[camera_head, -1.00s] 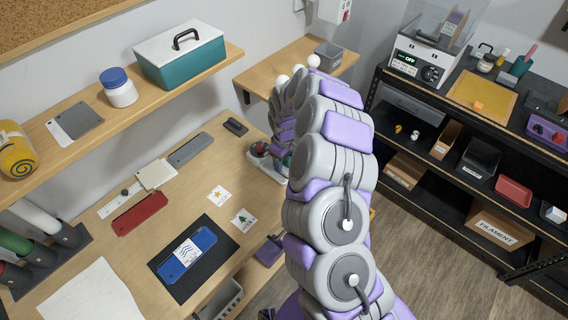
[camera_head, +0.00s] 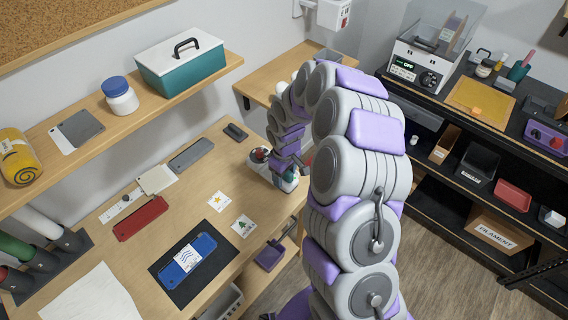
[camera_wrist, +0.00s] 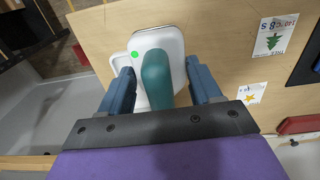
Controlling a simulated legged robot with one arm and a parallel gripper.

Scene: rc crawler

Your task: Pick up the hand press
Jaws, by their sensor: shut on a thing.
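The hand press (camera_wrist: 155,80) has a white rounded base with a green dot and a teal handle. In the wrist view it lies between the two blue fingers of my gripper (camera_wrist: 162,92), which is shut on it. The fingers are on either side of the press, with the teal handle between them. In the head view the white and teal press (camera_head: 286,182) shows at the right edge of the wooden desk, partly hidden by my arm. The gripper's fingertips are hidden there.
The desk (camera_head: 150,230) holds a blue case (camera_head: 188,252) on a dark mat, a red case (camera_head: 140,218), small cards and a grey bar (camera_head: 191,154). A shelf (camera_head: 80,150) with a teal toolbox (camera_head: 182,65) hangs above. A black rack stands right.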

